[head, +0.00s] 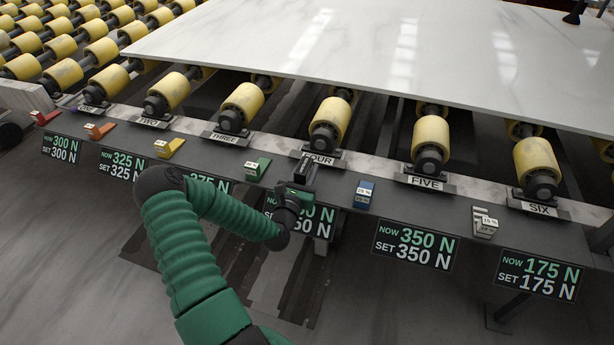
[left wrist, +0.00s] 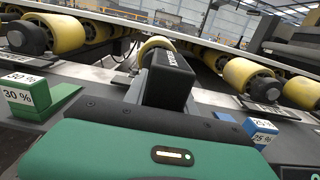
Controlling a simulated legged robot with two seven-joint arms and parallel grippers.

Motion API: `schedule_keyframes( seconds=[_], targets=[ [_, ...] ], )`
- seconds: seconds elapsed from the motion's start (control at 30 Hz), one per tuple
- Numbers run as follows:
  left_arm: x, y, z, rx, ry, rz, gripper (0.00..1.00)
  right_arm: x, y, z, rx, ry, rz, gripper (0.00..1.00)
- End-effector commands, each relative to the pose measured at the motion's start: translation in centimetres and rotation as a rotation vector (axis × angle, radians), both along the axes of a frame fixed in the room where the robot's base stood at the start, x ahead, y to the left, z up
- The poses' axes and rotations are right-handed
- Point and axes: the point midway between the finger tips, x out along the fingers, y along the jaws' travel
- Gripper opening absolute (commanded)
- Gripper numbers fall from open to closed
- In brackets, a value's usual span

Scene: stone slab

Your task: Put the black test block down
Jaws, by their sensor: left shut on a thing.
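The black test block (left wrist: 168,80) is a dark box with pale lettering on its end, in the middle of the left wrist view. My left gripper (head: 302,182) is shut on it in front of the roller labelled FOUR, over the dark grey ledge (head: 335,188). The block (head: 305,170) also shows in the head view as a small dark shape at the gripper's tip. Whether its underside touches the ledge cannot be told. My right gripper is not in view.
Coloured wedges line the ledge; the green wedge (head: 258,168) is left of the gripper and the blue wedge (head: 364,194) right. Yellow rollers (head: 330,122) stand behind, under a white stone slab (head: 400,50). Force displays (head: 415,245) hang along the ledge's front.

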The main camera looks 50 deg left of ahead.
Motion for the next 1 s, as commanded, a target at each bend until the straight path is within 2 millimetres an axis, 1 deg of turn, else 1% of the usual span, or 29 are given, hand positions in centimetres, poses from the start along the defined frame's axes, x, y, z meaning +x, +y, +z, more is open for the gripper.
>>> schedule_keyframes(
  seconds=[0.03,0.23,0.27,0.4,0.67,0.77,0.87,1.0],
  targets=[
    [0.1,0.0,-1.1,0.002,-0.003,-0.001,0.00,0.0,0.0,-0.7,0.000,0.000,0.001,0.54],
    [0.0,0.0,-1.0,0.002,-0.002,0.000,0.00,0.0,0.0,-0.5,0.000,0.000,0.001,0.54],
    [0.0,-0.1,-1.1,0.001,0.001,0.000,0.36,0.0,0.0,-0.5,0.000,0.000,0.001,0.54],
    [0.0,-0.2,-1.0,0.004,0.000,0.000,0.54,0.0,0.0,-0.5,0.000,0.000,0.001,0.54],
    [0.0,-0.1,-1.1,0.001,0.000,0.000,0.54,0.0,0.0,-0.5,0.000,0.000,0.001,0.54],
    [-0.5,-0.3,-1.1,0.000,0.001,0.001,0.54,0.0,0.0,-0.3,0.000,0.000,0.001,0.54],
    [-1.9,-1.1,-1.0,0.000,0.002,0.000,0.54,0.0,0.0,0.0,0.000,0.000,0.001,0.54],
    [-5.0,-3.1,-1.0,-0.002,0.002,0.001,0.54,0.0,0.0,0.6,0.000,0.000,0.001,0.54]
  ],
)
